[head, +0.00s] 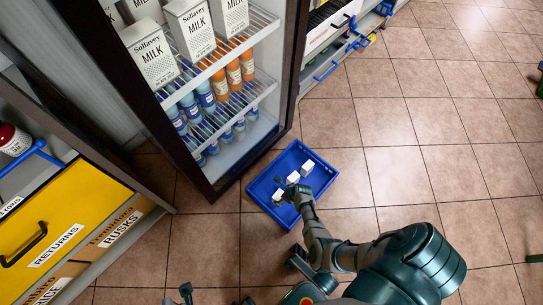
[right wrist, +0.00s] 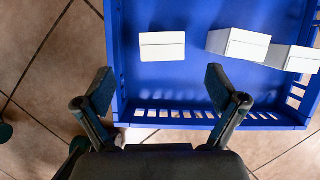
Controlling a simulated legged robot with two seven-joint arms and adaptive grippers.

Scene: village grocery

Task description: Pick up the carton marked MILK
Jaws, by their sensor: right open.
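Several white cartons marked MILK (head: 151,55) stand on the upper shelf of the open fridge in the head view. White boxes sit in a blue crate (head: 262,190) on the floor; the right wrist view shows three, a left one (right wrist: 162,46), a middle one (right wrist: 239,44) and a right one (right wrist: 301,59). No lettering is readable on them. My right gripper (head: 288,189) is over the crate. Its fingers (right wrist: 160,90) are spread and empty, before the crate's near wall and below the left box in the picture. Dark tips at the head view's bottom edge may be my left gripper (head: 180,294).
A yellow RETURNS bin (head: 70,215) and a RUSKS box (head: 117,229) are at left. A shelf unit (head: 325,45) stands behind. The tiled floor (head: 430,130) right of the crate is clear.

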